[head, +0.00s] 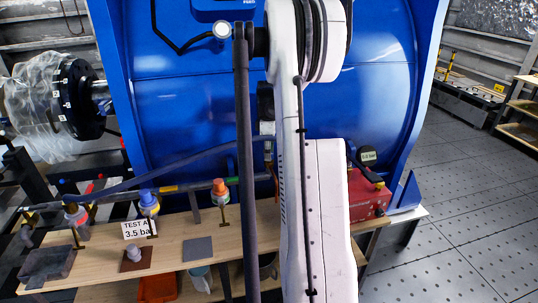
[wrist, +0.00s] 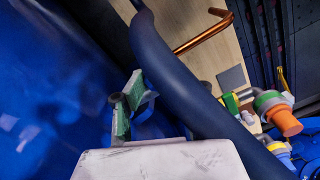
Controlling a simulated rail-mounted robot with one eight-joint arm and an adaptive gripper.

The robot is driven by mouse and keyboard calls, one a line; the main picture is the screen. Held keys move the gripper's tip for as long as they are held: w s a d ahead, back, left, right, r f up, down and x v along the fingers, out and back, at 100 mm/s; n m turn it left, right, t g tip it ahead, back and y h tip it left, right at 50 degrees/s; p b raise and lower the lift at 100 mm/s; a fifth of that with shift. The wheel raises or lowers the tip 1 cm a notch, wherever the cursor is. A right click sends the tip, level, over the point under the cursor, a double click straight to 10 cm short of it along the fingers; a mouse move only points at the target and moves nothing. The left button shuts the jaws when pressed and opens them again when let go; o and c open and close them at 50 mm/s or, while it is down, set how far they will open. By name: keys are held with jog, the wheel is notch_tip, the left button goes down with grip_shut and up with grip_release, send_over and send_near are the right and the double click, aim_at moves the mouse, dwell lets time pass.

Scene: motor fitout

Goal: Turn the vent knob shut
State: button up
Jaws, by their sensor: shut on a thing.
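In the wrist view my gripper (wrist: 130,103) has green-padded fingers closed close to the blue motor housing (wrist: 55,100). A small dark round piece (wrist: 117,97), which looks like the vent knob, shows at the fingertips. The fingers hide most of it, so its turn position cannot be told. In the head view my white arm stands in front of the blue housing (head: 180,95) and hides the gripper and the knob.
A dark blue hose (wrist: 170,70) passes close beside the gripper. Orange-capped (head: 219,188) and blue-capped (head: 148,202) fittings stand along the wooden bench (head: 190,225). A test sign (head: 138,228) stands there.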

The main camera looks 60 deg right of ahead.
jog(key=m+b, duration=0.3)
jog(key=m, duration=0.3)
jog(key=shift+f, duration=0.1)
jog(key=m+b, duration=0.1)
jog(key=m, duration=0.2)
jog(key=shift+m+b, duration=0.85)
jog(key=shift+m, duration=1.15)
jog(key=o, duration=1.1)
notch_tip(320, 180, up, 12)
jog(key=shift+r, duration=0.15)
